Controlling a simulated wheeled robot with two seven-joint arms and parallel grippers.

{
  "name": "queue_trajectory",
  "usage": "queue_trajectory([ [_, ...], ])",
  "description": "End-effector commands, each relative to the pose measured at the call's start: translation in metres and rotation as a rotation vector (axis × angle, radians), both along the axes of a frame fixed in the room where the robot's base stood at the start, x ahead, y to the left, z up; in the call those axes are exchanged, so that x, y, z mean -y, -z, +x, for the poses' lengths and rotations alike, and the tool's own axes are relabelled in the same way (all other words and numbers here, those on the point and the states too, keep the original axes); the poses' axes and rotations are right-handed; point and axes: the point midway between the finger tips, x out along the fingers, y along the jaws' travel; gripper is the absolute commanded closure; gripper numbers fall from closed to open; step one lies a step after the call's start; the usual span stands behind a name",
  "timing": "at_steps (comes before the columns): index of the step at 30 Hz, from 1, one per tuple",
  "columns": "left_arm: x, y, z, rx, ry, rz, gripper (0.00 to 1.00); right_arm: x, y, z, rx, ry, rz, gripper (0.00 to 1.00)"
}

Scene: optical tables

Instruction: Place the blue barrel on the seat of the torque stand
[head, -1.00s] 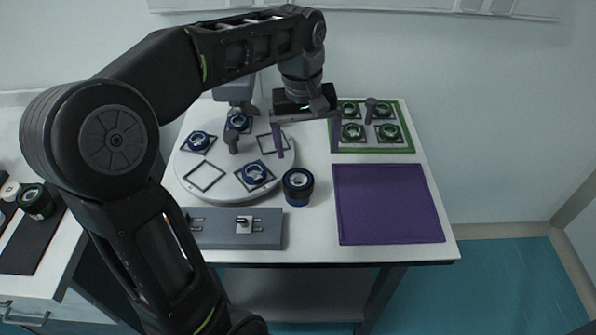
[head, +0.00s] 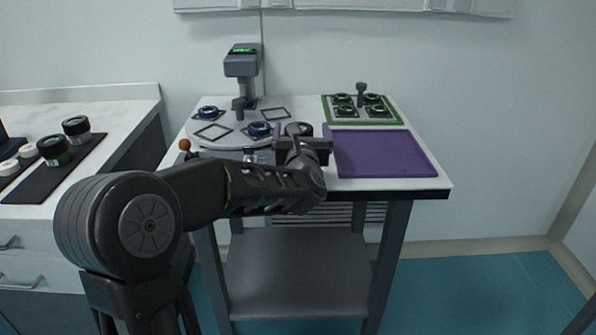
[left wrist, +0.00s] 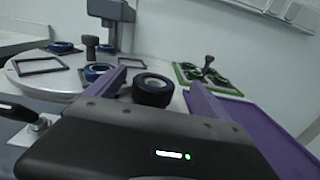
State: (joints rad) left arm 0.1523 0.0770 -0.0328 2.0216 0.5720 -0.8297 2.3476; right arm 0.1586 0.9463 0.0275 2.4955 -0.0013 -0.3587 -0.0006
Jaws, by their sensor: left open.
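The blue barrel, a short dark cylinder with a pale opening, stands upright on the white table in the left wrist view (left wrist: 153,90). In the head view my left gripper (head: 304,146) mostly hides it. My left gripper is open, low at the table's front edge. In the left wrist view its two purple fingers point toward the barrel, one on each side; I cannot tell whether the tips reach past it. A grey upright unit with a green display (head: 242,64) stands at the back left; I cannot make out a seat on it.
A round white plate (head: 190,128) carries square frames and blue rings. A purple mat (head: 385,153) lies to the right. A green-edged tray (head: 388,121) with several green rings is behind it. A dark post (head: 361,90) stands there. A side counter with jars is at left.

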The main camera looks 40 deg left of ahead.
Motion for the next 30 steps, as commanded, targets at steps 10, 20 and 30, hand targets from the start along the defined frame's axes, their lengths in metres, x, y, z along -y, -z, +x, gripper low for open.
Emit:
queue_trajectory([
  [10, -0.003, 0.01, -0.002, 0.014, -0.015, -0.009, 0.09, 0.0, 0.011, 0.0, 0.001, 0.0, 0.0, 0.64],
  [20, -0.01, 0.011, 0.008, 0.012, -0.014, -0.007, 0.09, 0.0, 0.009, 0.0, 0.0, 0.0, 0.0, 0.64],
  [30, -0.019, 0.011, 0.019, 0.013, -0.013, -0.007, 0.09, 0.0, 0.009, 0.0, 0.0, 0.0, 0.0, 0.64],
])
